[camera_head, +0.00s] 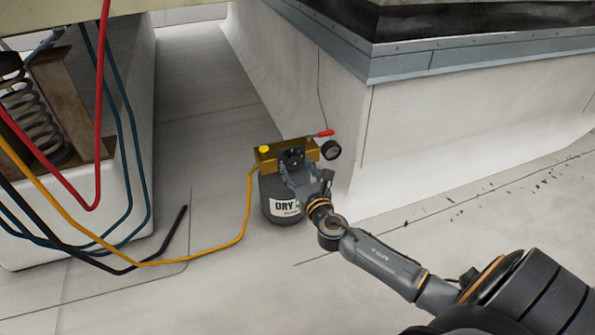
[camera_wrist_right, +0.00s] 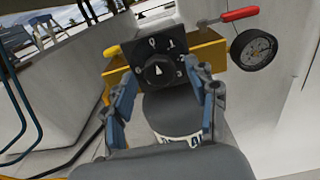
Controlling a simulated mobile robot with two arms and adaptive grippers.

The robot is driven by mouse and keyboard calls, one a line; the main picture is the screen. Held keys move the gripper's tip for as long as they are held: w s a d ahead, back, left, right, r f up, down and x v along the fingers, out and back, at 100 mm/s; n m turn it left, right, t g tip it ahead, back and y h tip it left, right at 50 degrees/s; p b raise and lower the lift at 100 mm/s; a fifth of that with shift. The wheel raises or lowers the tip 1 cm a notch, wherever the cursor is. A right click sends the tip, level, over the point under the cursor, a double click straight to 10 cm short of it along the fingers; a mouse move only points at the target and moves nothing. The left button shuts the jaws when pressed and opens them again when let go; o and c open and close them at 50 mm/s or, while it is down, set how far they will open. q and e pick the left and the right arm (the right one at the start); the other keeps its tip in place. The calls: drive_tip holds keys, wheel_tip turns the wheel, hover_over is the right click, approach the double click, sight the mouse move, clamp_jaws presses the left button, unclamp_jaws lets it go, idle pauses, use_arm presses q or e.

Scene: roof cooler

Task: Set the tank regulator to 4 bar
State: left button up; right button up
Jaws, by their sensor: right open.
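The tank (camera_head: 281,205) is a dark grey cylinder with a white "DRY" label, standing on the roof floor under a brass-yellow block (camera_head: 267,153). The black regulator knob (camera_wrist_right: 160,71) sits on a dark square plate (camera_wrist_right: 140,49) with white marks too small to read surely. Its white pointer points about straight up. My right gripper (camera_head: 298,176) is in front of the regulator. In the right wrist view its blue-grey fingers (camera_wrist_right: 168,88) are spread on either side of the knob, open; I cannot tell whether they touch it. My left gripper is not in view.
A red-handled lever (camera_head: 325,133) and a round gauge (camera_head: 331,150) stick out to the right of the block, near the white curb wall (camera_head: 430,145). A yellow hose (camera_head: 243,225) runs from the block to the left. Red, blue and black hoses hang at the left.

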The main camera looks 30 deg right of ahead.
drive_tip(key=shift+c, duration=0.4)
drive_tip(key=c, duration=1.1)
